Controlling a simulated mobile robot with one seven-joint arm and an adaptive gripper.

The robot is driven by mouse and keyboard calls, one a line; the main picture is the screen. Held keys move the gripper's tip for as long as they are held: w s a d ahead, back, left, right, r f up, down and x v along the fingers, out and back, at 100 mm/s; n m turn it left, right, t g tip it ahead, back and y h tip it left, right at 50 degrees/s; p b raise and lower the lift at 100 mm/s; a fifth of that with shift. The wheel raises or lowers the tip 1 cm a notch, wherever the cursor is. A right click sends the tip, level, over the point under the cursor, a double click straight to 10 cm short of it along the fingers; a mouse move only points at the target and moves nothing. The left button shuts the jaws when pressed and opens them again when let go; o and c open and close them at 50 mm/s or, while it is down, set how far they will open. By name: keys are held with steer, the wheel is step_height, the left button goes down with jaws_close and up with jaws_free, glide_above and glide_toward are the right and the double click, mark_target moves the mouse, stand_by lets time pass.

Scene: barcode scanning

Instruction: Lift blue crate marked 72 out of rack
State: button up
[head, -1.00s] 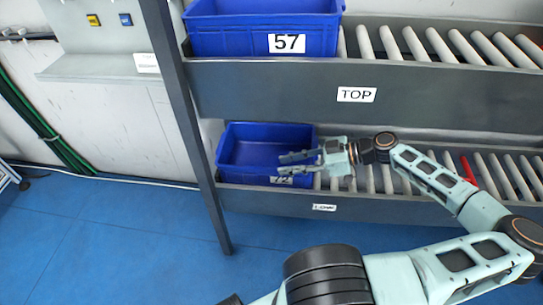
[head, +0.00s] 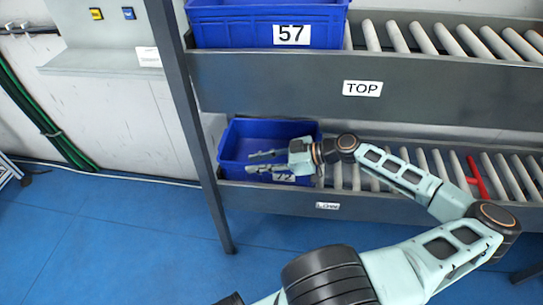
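The blue crate marked 72 (head: 236,146) sits at the left end of the low shelf of the rack (head: 265,200). It is open at the top and looks empty. Its label is partly covered by my gripper. My gripper (head: 250,163) reaches in from the right, its fingers pointing left across the crate's front wall. The two fingers are spread apart with a gap between them. I cannot tell whether they touch the crate.
Another blue crate marked 57 (head: 225,30) stands above on the shelf labelled TOP (head: 362,88). Rollers fill the low shelf to the right, with a red item (head: 477,176) among them. A dark upright post (head: 195,140) stands left of the crate. The blue floor in front is clear.

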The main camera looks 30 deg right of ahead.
jaws_close()
stand_by(0.4)
steer(key=shift+r, duration=0.1)
